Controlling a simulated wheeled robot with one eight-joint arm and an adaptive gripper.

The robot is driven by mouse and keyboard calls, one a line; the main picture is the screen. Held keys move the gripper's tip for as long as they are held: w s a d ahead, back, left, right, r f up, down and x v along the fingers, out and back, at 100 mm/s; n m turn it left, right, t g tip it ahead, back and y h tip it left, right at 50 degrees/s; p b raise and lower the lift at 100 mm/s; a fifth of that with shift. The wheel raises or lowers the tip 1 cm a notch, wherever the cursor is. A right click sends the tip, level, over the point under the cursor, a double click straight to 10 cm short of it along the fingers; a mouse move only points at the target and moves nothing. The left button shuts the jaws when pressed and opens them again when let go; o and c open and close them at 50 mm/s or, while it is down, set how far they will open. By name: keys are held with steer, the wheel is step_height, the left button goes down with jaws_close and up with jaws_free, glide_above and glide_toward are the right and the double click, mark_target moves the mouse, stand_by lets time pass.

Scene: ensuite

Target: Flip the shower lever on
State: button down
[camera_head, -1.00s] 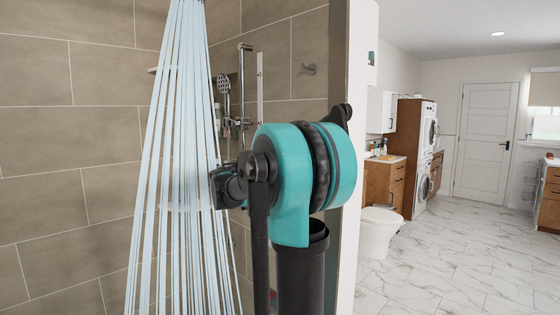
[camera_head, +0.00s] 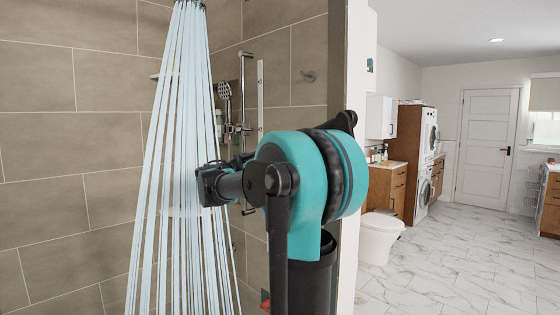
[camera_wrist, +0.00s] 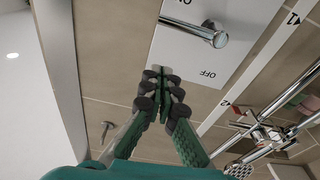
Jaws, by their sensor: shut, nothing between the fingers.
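The chrome shower lever (camera_wrist: 192,30) sticks out from a white panel (camera_wrist: 160,52) at the top of the wrist view. The panel is marked OFF below the lever, and part of another label shows at the top edge. My gripper (camera_wrist: 162,74) is shut and empty. Its fingertips are just below the lever in the picture, over the panel's lower end, with a gap to the lever; contact with the panel cannot be told. In the head view, water streams (camera_head: 180,160) fall from above. My arm hides the gripper and lever there.
A hand shower on a rail (camera_head: 224,92) and chrome fittings (camera_wrist: 262,135) are on the tiled wall. A wall hook (camera_head: 308,75) is to the right. A white wall edge (camera_head: 357,150) separates the shower from the room with a toilet (camera_head: 380,235) and open marble floor.

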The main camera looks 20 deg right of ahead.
steer(key=shift+v, duration=2.3)
steer(key=s+f+n+g+y, duration=0.1)
steer(key=s+f+n+y, duration=0.3)
steer(key=f, duration=0.6)
steer(key=s+f+n+g+y, duration=0.15)
steer(key=s+f, duration=0.35)
steer(key=f, duration=0.5)
steer(key=s+f+n+y, duration=0.1)
steer(key=s+f+y, duration=0.35)
steer(key=f, duration=0.65)
steer(key=s+a+f+n+y, duration=0.6)
steer(key=s+a+f+y, duration=0.2)
steer(key=s+a+f, duration=0.6)
step_height(320, 180, down, 3)
steer(key=shift+a+f, duration=0.1)
steer(key=shift+a, duration=0.25)
